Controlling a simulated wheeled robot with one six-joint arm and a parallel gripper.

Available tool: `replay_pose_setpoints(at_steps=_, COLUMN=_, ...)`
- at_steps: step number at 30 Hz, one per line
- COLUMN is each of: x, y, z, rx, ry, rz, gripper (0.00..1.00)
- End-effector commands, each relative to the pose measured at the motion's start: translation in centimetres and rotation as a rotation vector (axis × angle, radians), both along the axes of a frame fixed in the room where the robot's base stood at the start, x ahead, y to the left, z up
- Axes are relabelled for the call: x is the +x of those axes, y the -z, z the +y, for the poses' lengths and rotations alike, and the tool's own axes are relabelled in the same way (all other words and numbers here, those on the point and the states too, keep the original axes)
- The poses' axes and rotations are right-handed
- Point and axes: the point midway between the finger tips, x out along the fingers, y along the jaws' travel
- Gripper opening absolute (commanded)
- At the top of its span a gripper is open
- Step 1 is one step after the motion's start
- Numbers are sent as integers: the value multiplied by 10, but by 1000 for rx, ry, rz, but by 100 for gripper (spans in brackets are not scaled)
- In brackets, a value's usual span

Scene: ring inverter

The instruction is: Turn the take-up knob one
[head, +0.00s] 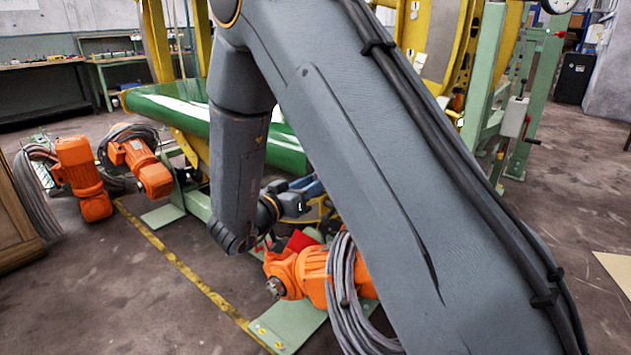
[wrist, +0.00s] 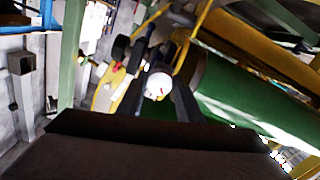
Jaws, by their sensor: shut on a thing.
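My gripper (wrist: 157,72) shows in the wrist view as two dark fingers. They are shut on a white, round knob (wrist: 158,86) with a small red mark, which appears to be the take-up knob. The fingers lie on either side of it. In the head view my forearm hangs down in the middle, and the wrist ends low beside the green and yellow machine. There my large upper arm link hides the fingertips and the knob. Which way the knob is turned cannot be told.
A green roller (head: 170,108) lies across the yellow frame (head: 158,40). Orange motors (head: 84,178) with coiled grey cables stand on the floor at left, and another orange motor (head: 312,275) sits just below my wrist. Open floor lies at the right.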

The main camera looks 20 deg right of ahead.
Motion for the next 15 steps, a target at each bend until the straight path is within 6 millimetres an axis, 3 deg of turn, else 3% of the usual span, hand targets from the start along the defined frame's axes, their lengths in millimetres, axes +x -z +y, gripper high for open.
replay_pose_setpoints(at_steps=15, x=0, y=0, z=1, rx=228, ry=-1, rz=-312, gripper=10)
